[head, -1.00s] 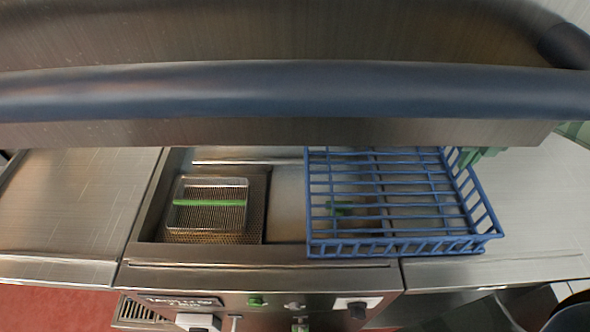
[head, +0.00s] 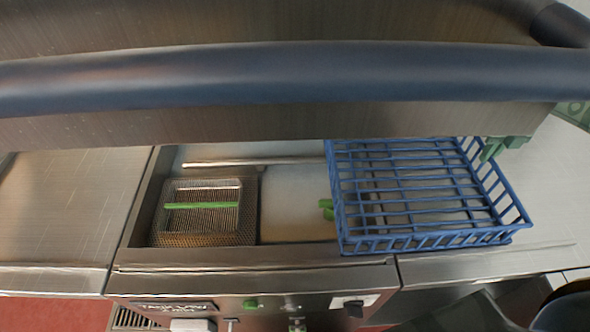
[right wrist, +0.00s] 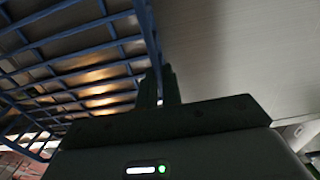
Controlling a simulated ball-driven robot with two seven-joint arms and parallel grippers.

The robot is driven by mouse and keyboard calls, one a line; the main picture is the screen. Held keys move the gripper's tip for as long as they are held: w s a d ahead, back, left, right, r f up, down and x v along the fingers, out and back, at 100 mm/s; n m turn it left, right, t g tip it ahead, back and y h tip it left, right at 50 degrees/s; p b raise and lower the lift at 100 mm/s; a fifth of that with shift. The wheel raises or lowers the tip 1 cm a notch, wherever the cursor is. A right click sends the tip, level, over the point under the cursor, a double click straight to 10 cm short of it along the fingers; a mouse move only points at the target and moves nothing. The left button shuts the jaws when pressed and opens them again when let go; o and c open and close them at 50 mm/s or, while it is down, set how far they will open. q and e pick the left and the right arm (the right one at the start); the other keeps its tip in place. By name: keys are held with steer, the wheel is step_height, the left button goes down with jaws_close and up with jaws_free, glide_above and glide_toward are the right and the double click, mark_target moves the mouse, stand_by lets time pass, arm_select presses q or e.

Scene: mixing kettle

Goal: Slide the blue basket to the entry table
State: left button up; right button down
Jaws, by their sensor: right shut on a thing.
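The blue wire basket (head: 435,241) lies over the right part of the steel sink-like well and reaches onto the steel table on the right (head: 560,200). My right gripper (head: 492,152) shows as green fingers at the basket's far right corner. In the right wrist view, its dark fingers (right wrist: 158,86) are shut on the basket's blue edge (right wrist: 146,30). The exact grip is partly hidden in shadow. My left gripper is not in view. A second steel table (head: 70,205) stands at the left. I cannot tell which table is the entry table.
A wire mesh basket with a green bar (head: 200,206) sits in the left of the well. A green piece (head: 326,208) shows beside the blue basket. A large steel hood with a dark blue bar (head: 280,75) crosses the upper view. The right table looks clear.

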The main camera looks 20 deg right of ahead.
steer(key=d, duration=0.2)
steer(key=s+d+b, duration=0.1)
steer(key=d, duration=0.2)
steer(key=d+b, duration=0.1)
steer(key=d, duration=0.1)
steer(key=shift+s+d+f, duration=0.1)
steer(key=shift+s+d, duration=0.1)
steer(key=shift+s, duration=0.2)
steer(key=d+b, duration=0.2)
steer(key=s+d+b, duration=0.1)
steer(key=d+b, duration=0.1)
steer(key=shift+d+f, duration=0.15)
steer(key=shift+d, duration=0.15)
steer(key=shift+s+d+b, duration=0.2)
steer(key=shift+d+b, duration=0.25)
steer(key=shift+d, duration=0.05)
steer(key=shift+s+r, duration=0.1)
steer(key=shift+r, duration=0.2)
steer(key=c, duration=1)
jaws_free()
steer(key=shift+r+p, duration=2.65)
steer(key=shift+r, duration=0.85)
